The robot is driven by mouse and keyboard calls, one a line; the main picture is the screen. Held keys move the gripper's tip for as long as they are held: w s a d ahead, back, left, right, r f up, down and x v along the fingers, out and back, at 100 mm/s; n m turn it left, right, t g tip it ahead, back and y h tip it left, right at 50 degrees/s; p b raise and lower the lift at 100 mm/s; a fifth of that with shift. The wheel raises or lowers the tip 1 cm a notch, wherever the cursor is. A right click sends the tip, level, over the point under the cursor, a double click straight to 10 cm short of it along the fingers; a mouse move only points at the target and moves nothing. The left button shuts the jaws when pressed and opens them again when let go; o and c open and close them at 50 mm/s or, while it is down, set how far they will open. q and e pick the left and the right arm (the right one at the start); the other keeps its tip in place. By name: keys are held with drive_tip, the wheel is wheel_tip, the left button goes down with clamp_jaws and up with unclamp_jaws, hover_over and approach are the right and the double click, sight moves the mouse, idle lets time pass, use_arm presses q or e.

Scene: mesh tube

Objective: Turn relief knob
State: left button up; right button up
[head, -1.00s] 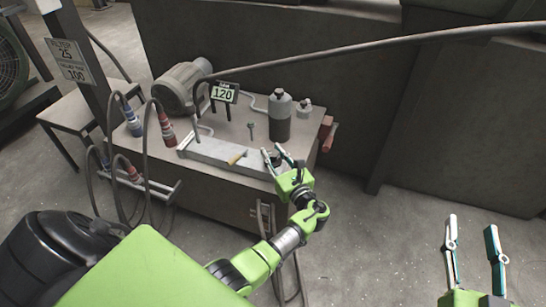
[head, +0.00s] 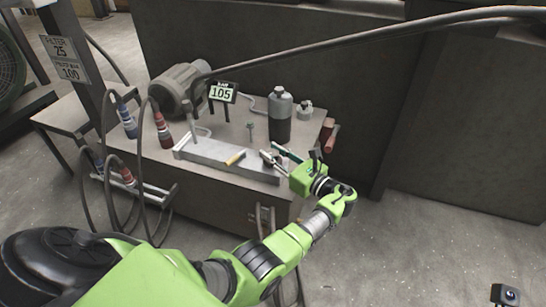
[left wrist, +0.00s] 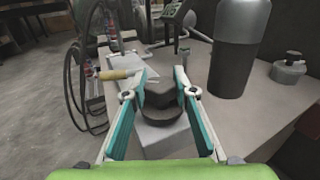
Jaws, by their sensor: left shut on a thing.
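The dark, faceted relief knob (left wrist: 163,122) sits on the right end of the pale metal block (head: 205,152). My left gripper (head: 270,156) reaches it from the right. In the left wrist view the teal-lined fingers of my left gripper (left wrist: 163,84) are shut on the knob from both sides. In the head view the fingers hide most of the knob. A small display (head: 222,93) behind the block reads 105. My right gripper's fingers are not in view.
A yellow-handled lever (head: 235,158) is on the block beside the knob. A grey and dark cylinder (head: 280,118), a small canister (head: 305,109) and a motor (head: 179,88) stand behind. Hoses (head: 107,150) hang at left.

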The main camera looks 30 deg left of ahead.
sight(277, 156)
use_arm(q)
drive_tip(key=shift+g, duration=0.3)
idle(0.4)
drive_tip(key=o, duration=1.1)
drive_tip(key=d, duration=0.2)
drive_tip(key=s+d, duration=0.1)
drive_tip(key=d, duration=0.4)
drive_tip(key=shift+s+d, duration=0.15)
drive_tip(key=shift+d, duration=0.05)
